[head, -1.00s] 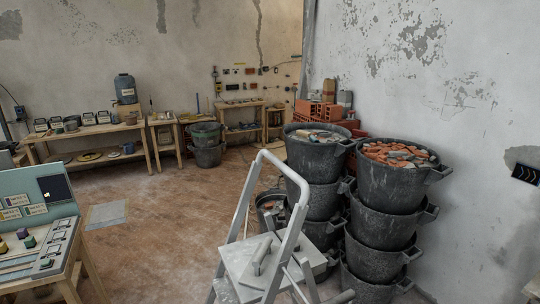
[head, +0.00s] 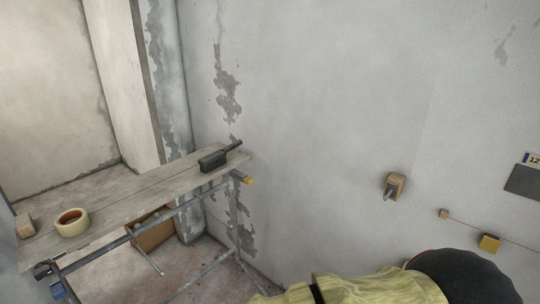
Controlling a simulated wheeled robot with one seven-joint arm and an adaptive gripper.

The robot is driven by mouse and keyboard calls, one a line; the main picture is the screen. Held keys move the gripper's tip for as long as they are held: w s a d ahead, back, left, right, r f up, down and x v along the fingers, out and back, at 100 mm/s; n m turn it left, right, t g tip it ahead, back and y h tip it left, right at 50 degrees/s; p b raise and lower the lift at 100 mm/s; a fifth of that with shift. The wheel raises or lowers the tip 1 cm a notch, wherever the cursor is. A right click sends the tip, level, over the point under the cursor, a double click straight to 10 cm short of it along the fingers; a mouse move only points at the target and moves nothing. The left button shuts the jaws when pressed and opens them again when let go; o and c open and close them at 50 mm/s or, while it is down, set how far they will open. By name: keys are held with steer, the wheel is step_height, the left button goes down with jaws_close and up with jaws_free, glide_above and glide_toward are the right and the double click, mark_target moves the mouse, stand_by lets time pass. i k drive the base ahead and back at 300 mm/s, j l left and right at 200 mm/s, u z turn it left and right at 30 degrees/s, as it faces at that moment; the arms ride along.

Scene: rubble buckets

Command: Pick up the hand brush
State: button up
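The hand brush (head: 213,161) is dark, with a block of bristles and a handle pointing up to the right. It lies near the far right end of a plank platform (head: 140,195) on a metal trestle, close to the wall. My gripper is not in view, so its state does not show.
A yellow-green, sleeve-like shape (head: 375,288) and a dark rounded shape (head: 462,275) fill the lower right.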

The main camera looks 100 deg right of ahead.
mark_target(209, 163)
steer(key=z, duration=3)
steer(key=i+l+u, duration=0.15)
steer(key=i, duration=0.35)
steer(key=i+l+u, duration=0.2)
steer(key=i, duration=0.25)
steer(key=i+l+u, duration=0.15)
steer(key=i, duration=0.35)
steer(key=i+l+u, duration=0.15)
steer(key=i, duration=0.3)
